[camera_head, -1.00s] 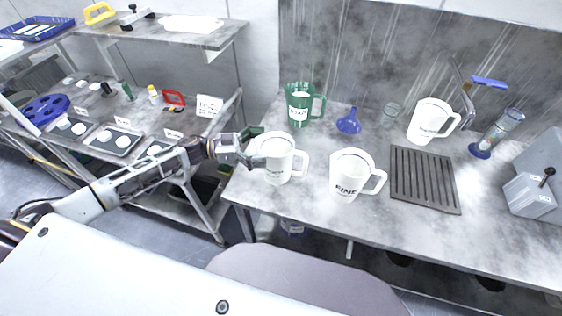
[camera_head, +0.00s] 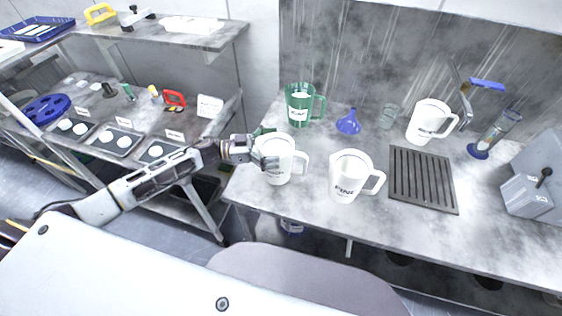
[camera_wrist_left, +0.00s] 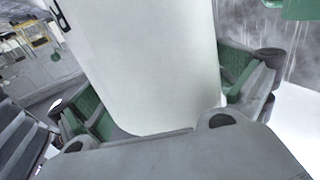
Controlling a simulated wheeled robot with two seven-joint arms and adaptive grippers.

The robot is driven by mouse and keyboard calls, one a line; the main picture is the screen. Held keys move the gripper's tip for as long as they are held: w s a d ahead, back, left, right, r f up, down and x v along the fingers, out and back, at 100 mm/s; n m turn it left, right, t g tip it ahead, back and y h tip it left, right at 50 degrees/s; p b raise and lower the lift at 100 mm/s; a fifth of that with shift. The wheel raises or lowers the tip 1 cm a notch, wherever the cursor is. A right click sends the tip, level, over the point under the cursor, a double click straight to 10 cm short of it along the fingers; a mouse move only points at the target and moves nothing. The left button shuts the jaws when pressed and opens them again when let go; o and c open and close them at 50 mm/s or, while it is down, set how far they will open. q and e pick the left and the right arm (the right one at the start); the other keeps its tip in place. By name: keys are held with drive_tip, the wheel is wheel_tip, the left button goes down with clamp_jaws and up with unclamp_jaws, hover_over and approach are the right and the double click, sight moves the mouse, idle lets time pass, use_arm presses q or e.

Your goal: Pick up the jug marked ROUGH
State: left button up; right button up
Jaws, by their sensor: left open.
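A white jug (camera_head: 281,171) stands upright near the left end of the bench, its handle to the right. Its lettering is too small and too covered to read surely. My left gripper (camera_head: 268,149) is open around its left side. In the left wrist view, the pale jug body (camera_wrist_left: 150,60) stands between the two green-padded fingers (camera_wrist_left: 165,92). A second white jug (camera_head: 349,178), marked FINE, stands just right of it. A third white jug (camera_head: 425,122) is at the back right; its label is not readable. My right gripper is not in view.
A green jug (camera_head: 300,105) and a blue funnel (camera_head: 348,123) stand behind the near jugs. A dark slatted rack (camera_head: 422,181) lies right of the FINE jug. A grey box (camera_head: 527,195) sits at the right. A shelf unit (camera_head: 190,42) is left.

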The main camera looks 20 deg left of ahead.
use_arm(q)
drive_tip(key=shift+x, duration=0.9)
drive_tip(key=c, duration=1.1)
drive_tip(key=shift+r, duration=0.15)
drive_tip(key=shift+r, duration=4.85)
